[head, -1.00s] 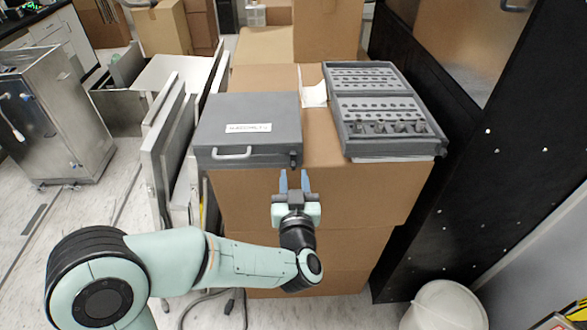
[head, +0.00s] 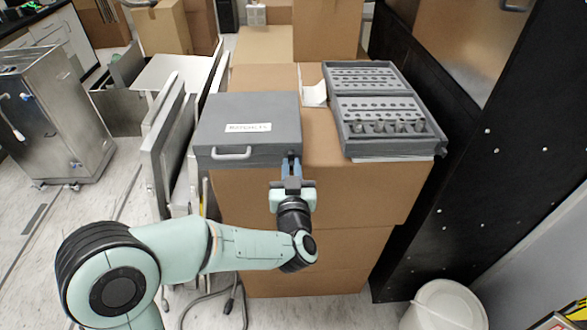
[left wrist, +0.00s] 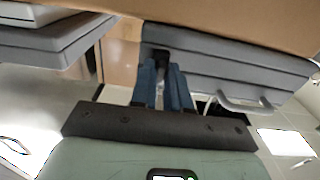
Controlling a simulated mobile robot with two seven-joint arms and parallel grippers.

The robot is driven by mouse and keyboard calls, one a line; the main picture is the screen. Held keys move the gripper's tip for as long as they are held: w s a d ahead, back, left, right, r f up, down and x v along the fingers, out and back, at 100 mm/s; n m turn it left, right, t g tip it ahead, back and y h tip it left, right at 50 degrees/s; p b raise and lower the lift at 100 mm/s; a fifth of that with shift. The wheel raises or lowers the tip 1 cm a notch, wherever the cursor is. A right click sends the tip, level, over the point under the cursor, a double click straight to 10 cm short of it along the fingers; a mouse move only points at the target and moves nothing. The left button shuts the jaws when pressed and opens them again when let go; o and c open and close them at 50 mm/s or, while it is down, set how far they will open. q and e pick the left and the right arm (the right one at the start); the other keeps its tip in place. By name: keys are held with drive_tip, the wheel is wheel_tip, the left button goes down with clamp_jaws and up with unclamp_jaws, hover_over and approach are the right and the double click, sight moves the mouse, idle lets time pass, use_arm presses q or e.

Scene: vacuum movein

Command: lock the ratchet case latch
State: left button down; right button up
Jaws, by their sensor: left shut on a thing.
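The grey ratchet case (head: 248,125) is closed and lies flat on the cardboard boxes, with a white label on its lid and a light handle (head: 231,153) on its front. Its dark latch (head: 291,158) is at the front right and is mostly hidden by my gripper. My left gripper (head: 291,168) reaches it from the front, with its blue fingers closed on the latch. In the left wrist view, the fingers (left wrist: 165,85) meet the dark latch (left wrist: 166,66) on the case (left wrist: 228,62). The right gripper is not in view.
An open grey tray (head: 384,108) with rows of holes and several pegs lies to the right on the same cardboard stack (head: 310,200). A black panel (head: 480,170) stands at the right. Metal panels (head: 165,155) lean at the left. A white bin (head: 447,306) stands at the lower right.

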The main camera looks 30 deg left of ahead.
use_arm(q)
drive_tip(key=shift+s+a, duration=0.4)
drive_tip(key=shift+a, duration=0.25)
drive_tip(key=shift+s+a, duration=0.35)
drive_tip(key=shift+a, duration=0.25)
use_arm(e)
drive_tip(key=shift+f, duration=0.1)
use_arm(q)
drive_tip(key=c, duration=1.2)
unclamp_jaws()
drive_tip(key=shift+d, duration=0.1)
